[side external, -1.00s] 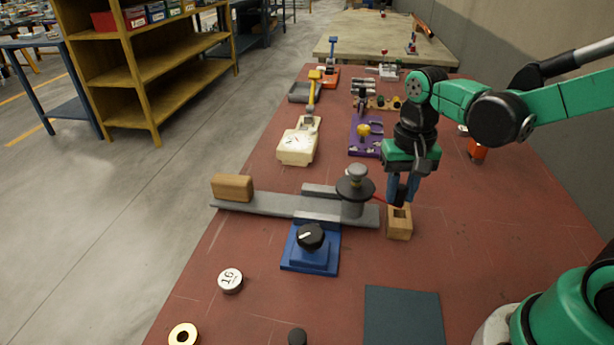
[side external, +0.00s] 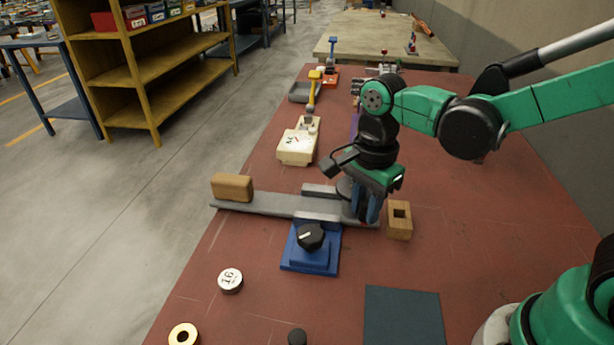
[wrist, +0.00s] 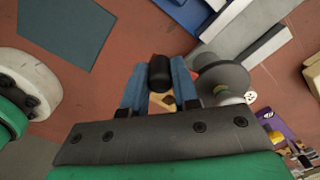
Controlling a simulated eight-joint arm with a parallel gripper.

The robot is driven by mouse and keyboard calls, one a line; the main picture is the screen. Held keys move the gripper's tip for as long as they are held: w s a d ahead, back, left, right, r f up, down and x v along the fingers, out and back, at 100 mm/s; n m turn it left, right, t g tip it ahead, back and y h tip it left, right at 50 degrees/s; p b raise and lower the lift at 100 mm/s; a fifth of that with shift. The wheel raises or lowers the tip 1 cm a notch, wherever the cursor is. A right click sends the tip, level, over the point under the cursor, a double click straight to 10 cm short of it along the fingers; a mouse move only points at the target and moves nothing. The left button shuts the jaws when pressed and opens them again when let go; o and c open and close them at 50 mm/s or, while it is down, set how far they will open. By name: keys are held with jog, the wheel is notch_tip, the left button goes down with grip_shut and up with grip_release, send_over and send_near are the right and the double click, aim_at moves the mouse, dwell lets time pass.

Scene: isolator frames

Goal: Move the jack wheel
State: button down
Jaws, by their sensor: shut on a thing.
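The jack wheel is a dark round disc on a grey post, standing at the right end of a long grey bar (side external: 265,205). In the side view the wheel (side external: 345,187) is mostly hidden behind my gripper. In the wrist view the wheel (wrist: 224,78) shows just right of my fingers, with a bit of red at its near edge. My gripper (side external: 368,210) points down in front of the wheel. Its blue fingers (wrist: 158,85) are shut on a black cylindrical handle (wrist: 159,70) beside the wheel. How the handle joins the wheel is not clear.
A wooden block with a square hole (side external: 399,230) stands close to the right of my gripper. A blue base with a black knob (side external: 310,240) is in front of the bar. A wooden block (side external: 232,187) sits on the bar's left end. A dark mat (side external: 402,315) lies at the front.

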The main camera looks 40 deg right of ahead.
jog(key=shift+w+a+m, duration=0.45)
jog(key=shift+w+m, duration=0.05)
jog(key=shift+m, duration=0.45)
jog(key=shift+w+a+m, duration=0.45)
jog(key=shift+m, duration=0.5)
jog(key=c, duration=0.7)
grip_release()
jog(key=shift+o, duration=0.2)
notch_tip(320, 180, up, 6)
jog(key=shift+f, duration=0.2)
